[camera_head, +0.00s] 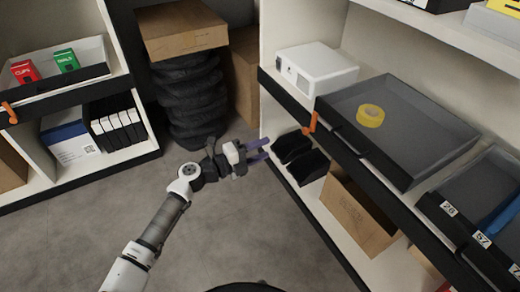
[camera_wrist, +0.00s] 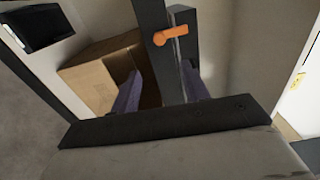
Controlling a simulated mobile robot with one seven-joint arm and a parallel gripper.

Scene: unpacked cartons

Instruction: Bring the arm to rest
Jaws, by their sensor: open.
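My gripper (camera_head: 258,151) is in the middle of the head view, at the end of my outstretched white and grey arm. Its purple fingers stand apart, with nothing between them, and point right toward the shelf unit. The fingers also show in the wrist view (camera_wrist: 162,92), in front of a shelf edge with an orange clip (camera_wrist: 171,36). The gap between the fingertips and the shelf is hard to judge.
Black bins (camera_head: 308,166) and a cardboard box (camera_head: 357,215) stand below. The floor (camera_head: 225,235) is clear.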

